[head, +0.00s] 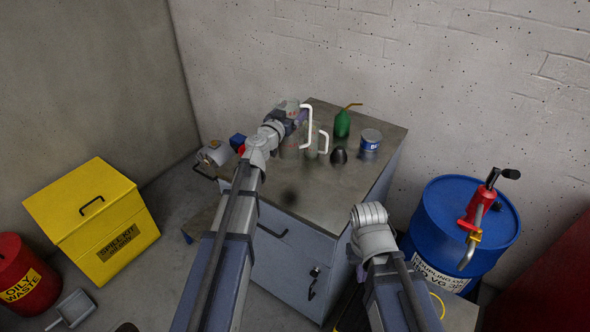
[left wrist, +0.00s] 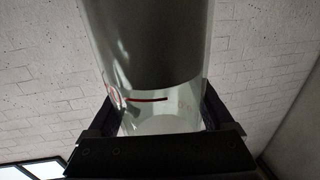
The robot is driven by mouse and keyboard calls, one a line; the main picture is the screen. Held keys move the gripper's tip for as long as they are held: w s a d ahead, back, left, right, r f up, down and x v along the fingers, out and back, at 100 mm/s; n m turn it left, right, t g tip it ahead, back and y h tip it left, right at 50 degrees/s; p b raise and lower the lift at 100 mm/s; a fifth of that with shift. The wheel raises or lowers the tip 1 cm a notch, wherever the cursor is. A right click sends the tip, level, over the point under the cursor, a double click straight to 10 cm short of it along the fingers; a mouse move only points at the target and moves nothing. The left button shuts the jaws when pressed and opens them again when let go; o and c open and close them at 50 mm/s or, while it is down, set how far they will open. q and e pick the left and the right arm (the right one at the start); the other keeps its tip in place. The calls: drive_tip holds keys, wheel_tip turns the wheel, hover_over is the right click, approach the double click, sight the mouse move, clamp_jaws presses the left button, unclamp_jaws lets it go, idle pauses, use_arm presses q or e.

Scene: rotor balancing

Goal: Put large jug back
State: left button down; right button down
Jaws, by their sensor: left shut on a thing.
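The large jug (left wrist: 155,75) is clear, with a red level line, and stands between the fingers of my left gripper (left wrist: 160,125) in the left wrist view. In the head view my left gripper (head: 297,112) is shut on it over the back left of the cabinet top. The jug's white handle (head: 307,128) shows right of the gripper; most of its body is hidden. I cannot tell whether its base touches the top. A smaller clear jug with a white handle (head: 323,143) is close beside it. My right arm is in front of the cabinet; its fingers cannot be made out.
The grey cabinet top (head: 325,205) is clear at the front. A green oil can (head: 342,124), a blue tin (head: 370,140) and a dark cone (head: 339,156) stand behind. A blue drum (head: 450,230) with a red pump is right; a yellow spill-kit box (head: 85,205) is left.

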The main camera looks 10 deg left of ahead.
use_arm(q)
wheel_tip(320, 180, down, 10)
drive_tip(key=b, duration=1)
drive_tip(key=shift+w, duration=0.1)
drive_tip(key=shift+f, duration=0.1)
unclamp_jaws()
